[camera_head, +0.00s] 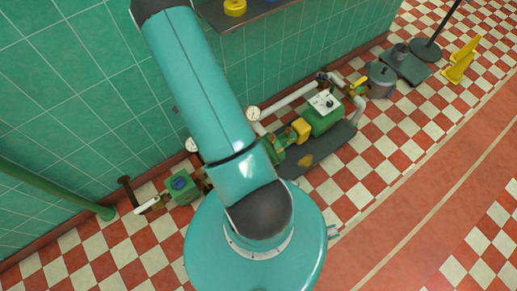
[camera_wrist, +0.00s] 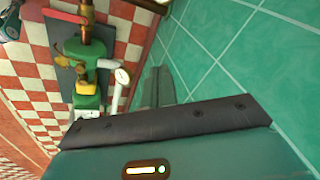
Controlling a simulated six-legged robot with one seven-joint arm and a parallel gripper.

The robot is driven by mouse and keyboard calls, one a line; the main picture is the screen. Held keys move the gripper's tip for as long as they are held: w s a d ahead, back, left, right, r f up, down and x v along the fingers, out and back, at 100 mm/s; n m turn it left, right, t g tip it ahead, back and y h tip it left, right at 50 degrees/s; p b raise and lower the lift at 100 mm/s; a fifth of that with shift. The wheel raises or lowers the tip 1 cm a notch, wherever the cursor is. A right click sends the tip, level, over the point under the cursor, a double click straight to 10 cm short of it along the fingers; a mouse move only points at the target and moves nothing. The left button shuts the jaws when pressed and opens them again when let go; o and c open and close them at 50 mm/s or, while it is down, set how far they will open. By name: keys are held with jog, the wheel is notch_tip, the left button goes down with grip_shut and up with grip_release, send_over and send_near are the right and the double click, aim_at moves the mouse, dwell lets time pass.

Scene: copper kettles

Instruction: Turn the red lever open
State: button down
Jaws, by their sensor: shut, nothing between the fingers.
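A dark red bar (camera_wrist: 62,15), which looks like the red lever, shows in the wrist view. It lies crosswise beside an upright brownish pipe fitting (camera_wrist: 86,12) above the green pump (camera_wrist: 82,48). In the head view I cannot make the lever out; my arm covers that stretch of pipe. The pump's green motor (camera_head: 323,115) and yellow coupling (camera_head: 301,130) show right of my arm. My gripper's grey fingers (camera_wrist: 157,82) appear close together past the dark edge of its body in the wrist view. They are shut and empty, apart from the lever.
The green tiled wall (camera_wrist: 240,50) fills the wrist view's right side, close to my gripper. A green box with a blue top (camera_head: 180,183) is left of my arm. Checkered floor (camera_head: 400,140) lies open right of the pump.

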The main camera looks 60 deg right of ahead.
jog(key=s+d+f+m+g, duration=0.1)
jog(key=s+d+f+m, duration=0.1)
jog(key=s+f, duration=0.6)
jog(key=s+d+f+m+g, duration=0.1)
jog(key=s+d+f+m, duration=0.3)
jog(key=f, duration=0.7)
jog(key=s+a+f+g+h, duration=0.15)
jog(key=s+a+f, duration=0.25)
jog(key=s+f, duration=1.1)
jog(key=s+x, duration=0.2)
jog(key=x, duration=0.7)
jog(key=shift+w+a+r+m+g, duration=0.15)
jog(key=shift+w+a, duration=0.2)
jog(key=shift+a, duration=0.2)
jog(key=shift+w+a+f+m+g, duration=0.15)
jog(key=shift+w+a, duration=0.15)
jog(key=shift+a, duration=0.25)
jog(key=shift+w+a+r+m+g, duration=0.15)
jog(key=shift+w+a, duration=0.2)
jog(key=shift+a, duration=0.25)
